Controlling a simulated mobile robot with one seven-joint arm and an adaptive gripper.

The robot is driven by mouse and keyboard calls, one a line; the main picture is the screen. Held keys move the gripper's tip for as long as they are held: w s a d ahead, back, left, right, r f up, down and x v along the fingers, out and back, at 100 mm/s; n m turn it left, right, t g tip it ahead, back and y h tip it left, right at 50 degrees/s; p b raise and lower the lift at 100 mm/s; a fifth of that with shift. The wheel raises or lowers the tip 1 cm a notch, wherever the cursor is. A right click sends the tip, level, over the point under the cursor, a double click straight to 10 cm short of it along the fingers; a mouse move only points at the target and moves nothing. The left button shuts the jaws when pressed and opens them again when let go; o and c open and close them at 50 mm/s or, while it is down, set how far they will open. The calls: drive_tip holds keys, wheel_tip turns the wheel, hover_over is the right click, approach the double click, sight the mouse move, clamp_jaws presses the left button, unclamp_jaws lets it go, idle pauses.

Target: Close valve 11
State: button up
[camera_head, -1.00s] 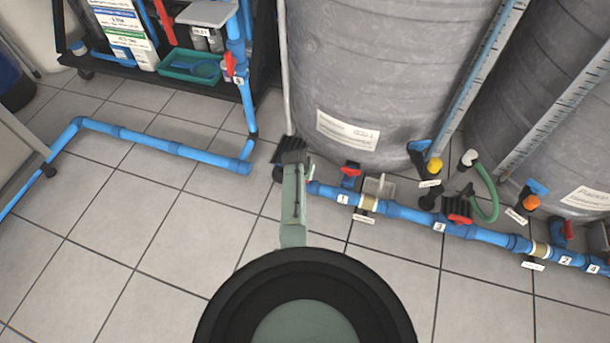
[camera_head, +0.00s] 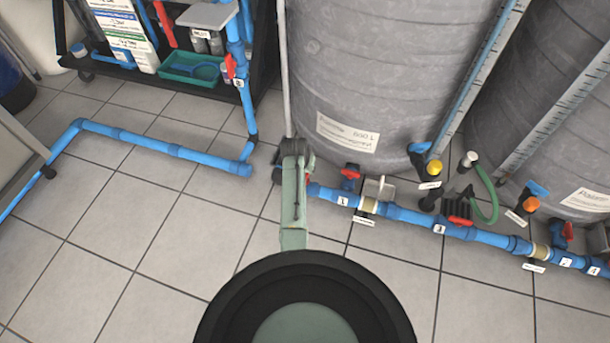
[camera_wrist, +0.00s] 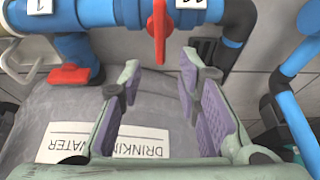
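The valve marked 11 has a red lever handle (camera_wrist: 159,30) on a blue pipe, with a partly cut-off label (camera_wrist: 193,5) beside it. In the wrist view the handle hangs down across the pipe, toward my gripper. My gripper (camera_wrist: 161,66) is open, its two purple-padded fingers spread on either side of the handle's lower end. Nothing is visibly held, and I cannot tell if a finger touches the handle. In the head view my arm and gripper (camera_head: 293,150) hide most of this valve at the pipe's left end.
A second red valve handle (camera_wrist: 75,74) sits left of my gripper, near label 1. A large grey tank (camera_head: 375,65) stands close behind the pipe (camera_head: 405,214). A black pipe piece and a blue pipe (camera_wrist: 300,130) lie to the right. Tiled floor (camera_head: 180,245) is clear at left.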

wheel_tip(320, 180, up, 4)
drive_tip(key=shift+r, duration=0.1)
idle(0.5)
